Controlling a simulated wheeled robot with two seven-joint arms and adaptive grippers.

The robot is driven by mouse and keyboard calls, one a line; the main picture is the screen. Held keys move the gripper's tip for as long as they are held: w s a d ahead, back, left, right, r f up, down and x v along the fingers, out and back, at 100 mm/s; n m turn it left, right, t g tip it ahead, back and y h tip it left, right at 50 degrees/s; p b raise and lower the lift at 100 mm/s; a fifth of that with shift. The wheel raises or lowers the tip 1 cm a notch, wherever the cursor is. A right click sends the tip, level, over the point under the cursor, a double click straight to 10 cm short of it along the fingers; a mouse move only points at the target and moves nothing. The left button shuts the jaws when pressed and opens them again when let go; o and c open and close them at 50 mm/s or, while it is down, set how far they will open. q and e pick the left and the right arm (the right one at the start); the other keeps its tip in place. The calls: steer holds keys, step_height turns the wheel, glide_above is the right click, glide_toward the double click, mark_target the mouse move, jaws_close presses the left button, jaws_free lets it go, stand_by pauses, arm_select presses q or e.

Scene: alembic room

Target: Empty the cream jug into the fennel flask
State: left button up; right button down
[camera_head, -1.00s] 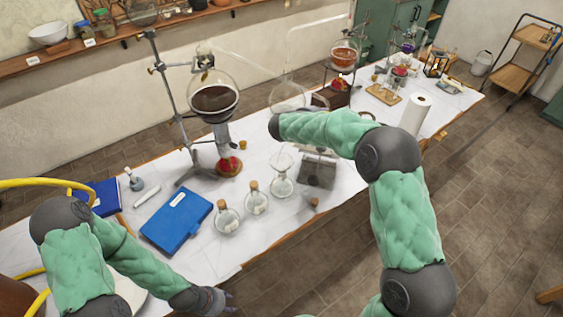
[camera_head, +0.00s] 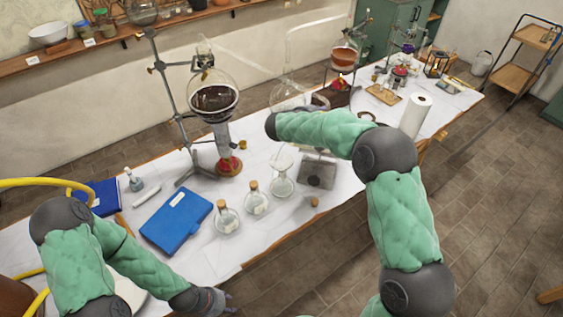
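Several small glass flasks stand on the near part of the table; I cannot read their labels, so I cannot tell which is the fennel flask. Two are corked, the left flask (camera_head: 228,220) and the middle flask (camera_head: 257,203). The right flask (camera_head: 281,184) has no cork in it, and a loose cork (camera_head: 315,202) lies to its right. A pale rounded shape (camera_head: 282,160) shows just above the right flask; I cannot make it out as the cream jug. My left gripper (camera_head: 229,301) is open and empty at the near table edge.
A blue book (camera_head: 176,221) lies left of the flasks. Behind them, a round flask of dark liquid (camera_head: 214,98) hangs on a metal stand over a burner (camera_head: 229,166). A grey block (camera_head: 318,174) and paper roll (camera_head: 415,117) stand farther right.

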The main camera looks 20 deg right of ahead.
steer(key=shift+w+a+r+n+h+b, duration=0.25)
steer(key=shift+a+r+h+b, duration=0.2)
steer(key=shift+a+r, duration=0.25)
stand_by(1.5)
steer(key=shift+w+a+r+n+b, duration=0.1)
steer(key=shift+a+n+b, duration=0.2)
steer(key=shift+a, duration=0.25)
steer(key=shift+w+a+r+n+h, duration=0.25)
steer(key=shift+a+r+h, duration=0.2)
steer(key=shift+a+h, duration=0.15)
steer(key=shift+b, duration=0.3)
steer(key=shift+w+a+r+h, duration=0.15)
steer(key=shift+a+h, duration=0.1)
steer(key=shift+a, duration=0.15)
